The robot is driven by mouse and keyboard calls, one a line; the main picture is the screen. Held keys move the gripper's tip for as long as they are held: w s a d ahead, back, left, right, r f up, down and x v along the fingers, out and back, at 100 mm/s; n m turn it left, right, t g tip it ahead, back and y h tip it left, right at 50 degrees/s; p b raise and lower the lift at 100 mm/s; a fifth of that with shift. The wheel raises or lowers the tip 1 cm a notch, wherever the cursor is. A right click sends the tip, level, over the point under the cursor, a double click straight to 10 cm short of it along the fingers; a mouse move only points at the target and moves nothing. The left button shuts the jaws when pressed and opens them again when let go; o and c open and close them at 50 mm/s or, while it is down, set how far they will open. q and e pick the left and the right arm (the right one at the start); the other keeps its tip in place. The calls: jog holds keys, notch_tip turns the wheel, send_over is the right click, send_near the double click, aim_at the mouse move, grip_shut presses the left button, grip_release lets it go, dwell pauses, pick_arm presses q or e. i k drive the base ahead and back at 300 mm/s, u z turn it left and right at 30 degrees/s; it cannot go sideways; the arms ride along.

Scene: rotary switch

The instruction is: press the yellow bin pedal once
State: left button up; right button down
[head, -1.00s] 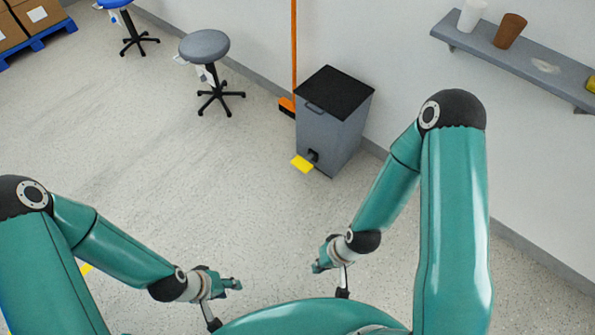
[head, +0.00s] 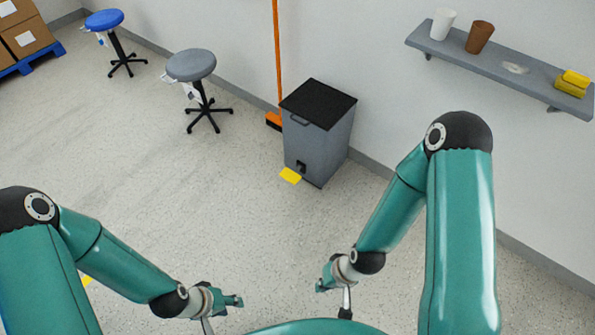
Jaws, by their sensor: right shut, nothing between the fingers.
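The grey bin (head: 316,150) with a black lid stands on the floor against the wall, right of the picture's middle. Its lid is down. The yellow pedal (head: 290,176) sticks out at the foot of the bin's front, just above the floor. My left gripper (head: 236,300) is low in the picture, in front of and well apart from the pedal; its finger gap is too small to tell. My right gripper (head: 321,285) is also low in the picture, nearer the camera than the bin. It is shut and empty, touching nothing.
An orange-handled broom (head: 278,70) leans on the wall behind the bin. A grey stool (head: 192,66) and a blue stool (head: 104,20) stand to the left. A wall shelf (head: 500,65) holds cups and a yellow item. The floor before the bin is clear.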

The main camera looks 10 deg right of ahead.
aim_at(293, 177)
jog(key=i, duration=0.9)
jog(key=u, duration=0.05)
